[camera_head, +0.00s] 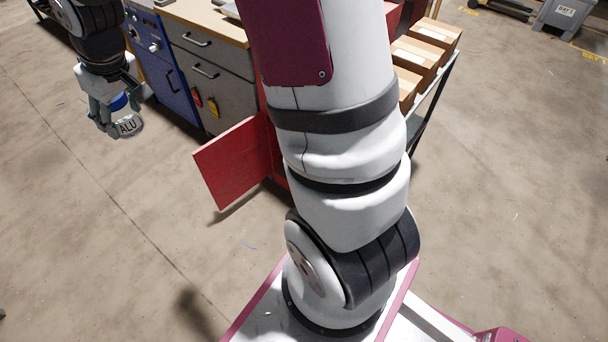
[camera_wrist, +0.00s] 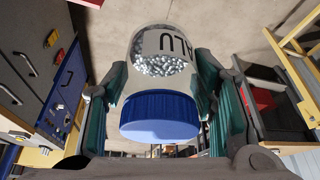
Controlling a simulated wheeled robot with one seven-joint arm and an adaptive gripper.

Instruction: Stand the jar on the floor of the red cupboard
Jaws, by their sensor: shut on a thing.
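The jar (camera_head: 129,126) is clear with a blue lid and a white ALU label. It hangs lid-up in my gripper (camera_head: 114,114), in the air over bare floor at the left of the head view. In the wrist view the jar (camera_wrist: 160,62) holds silvery bits, its blue lid (camera_wrist: 160,116) towards the camera. My gripper (camera_wrist: 160,95) is shut on it, with a teal finger on each side. The red cupboard shows its open door (camera_head: 232,165) in the head view, well to the right of the jar. My arm hides most of the cupboard, including its floor.
A grey drawer workbench (camera_head: 205,75) and a blue cabinet (camera_head: 165,75) stand behind, between jar and cupboard door. A rack with cardboard boxes (camera_head: 420,60) stands right of my arm. The floor left of the red door is clear.

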